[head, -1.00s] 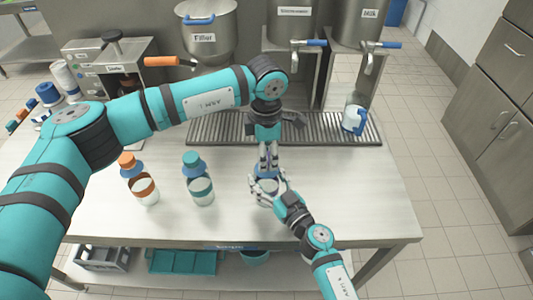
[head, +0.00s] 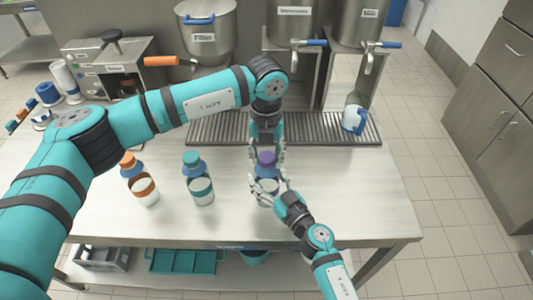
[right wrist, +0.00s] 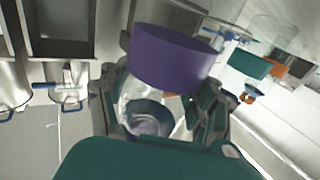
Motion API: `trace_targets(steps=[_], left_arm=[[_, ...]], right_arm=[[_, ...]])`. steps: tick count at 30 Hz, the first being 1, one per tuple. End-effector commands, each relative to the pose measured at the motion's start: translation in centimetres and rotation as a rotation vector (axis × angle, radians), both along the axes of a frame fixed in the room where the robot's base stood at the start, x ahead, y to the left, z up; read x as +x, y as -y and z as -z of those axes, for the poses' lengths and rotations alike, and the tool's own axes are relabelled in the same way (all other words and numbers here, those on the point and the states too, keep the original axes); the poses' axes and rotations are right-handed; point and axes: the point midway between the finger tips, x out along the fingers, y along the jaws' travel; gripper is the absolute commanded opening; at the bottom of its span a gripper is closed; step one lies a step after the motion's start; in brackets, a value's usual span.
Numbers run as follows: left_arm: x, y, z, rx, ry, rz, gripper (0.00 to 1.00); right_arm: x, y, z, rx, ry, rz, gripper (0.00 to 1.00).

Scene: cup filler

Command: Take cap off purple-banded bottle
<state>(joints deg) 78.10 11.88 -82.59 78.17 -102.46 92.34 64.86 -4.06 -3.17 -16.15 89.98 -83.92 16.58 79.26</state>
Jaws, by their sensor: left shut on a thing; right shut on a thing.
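The purple-banded bottle stands upright on the table, its body (head: 268,186) partly hidden by my right gripper (head: 267,184), which is shut around it from the front right. Its purple cap (head: 267,158) sits at the top, above a blue shoulder (head: 267,171). My left gripper (head: 266,152) points down from above with its fingers on both sides of the cap, shut on it. I see no clear gap between cap and bottle. In the right wrist view the wide purple band (right wrist: 175,58) is close to the camera, between my right fingers.
A teal-banded bottle (head: 199,184) and an orange-banded bottle (head: 145,188) stand to the left. The table (head: 350,205) is clear on the right.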

Motion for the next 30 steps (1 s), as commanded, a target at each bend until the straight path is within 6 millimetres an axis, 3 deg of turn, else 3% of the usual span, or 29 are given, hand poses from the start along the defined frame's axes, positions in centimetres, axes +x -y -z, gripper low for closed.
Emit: trace_targets(steps=[13, 30], left_arm=[[0.0, 0.0, -0.2, -0.001, 0.001, 0.002, 0.0], [0.0, 0.0, -2.1, -0.001, 0.001, 0.002, 0.0]], right_arm=[[0.0, 0.0, 0.0, 0.0, 0.0, -0.001, 0.0], [0.0, -0.1, 0.0, 0.0, 0.0, -0.001, 0.0]])
